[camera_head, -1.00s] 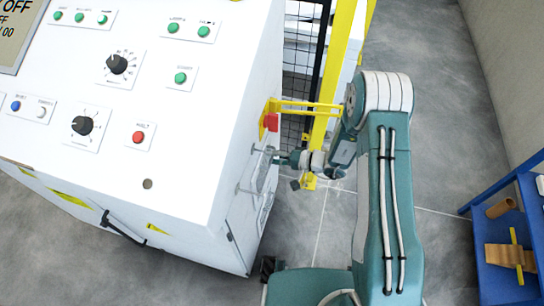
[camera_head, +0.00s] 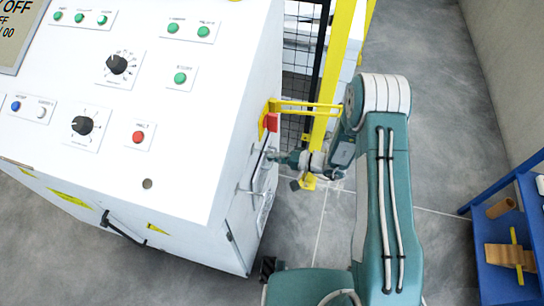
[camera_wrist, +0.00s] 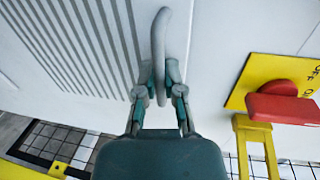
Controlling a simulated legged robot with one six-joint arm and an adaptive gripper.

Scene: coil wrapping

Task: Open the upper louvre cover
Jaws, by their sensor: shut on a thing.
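The louvre cover (camera_wrist: 75,45), a pale panel with long parallel slats, fills the upper left of the wrist view. A grey curved handle (camera_wrist: 159,35) stands to the right of the slats. My gripper (camera_wrist: 159,78) has one finger on each side of the handle's lower end and is shut on it. In the head view my gripper (camera_head: 274,157) is against the side of the white cabinet (camera_head: 205,190), where the cover is seen at a steep angle. I cannot tell from this whether the cover stands ajar.
A red switch knob (camera_wrist: 278,105) on a yellow plate sits close right of my gripper. A yellow bracket (camera_head: 310,105) and post with black mesh fence stand just behind. A blue shelf (camera_head: 495,285) holding brown rolls is at right. Grey floor lies clear between.

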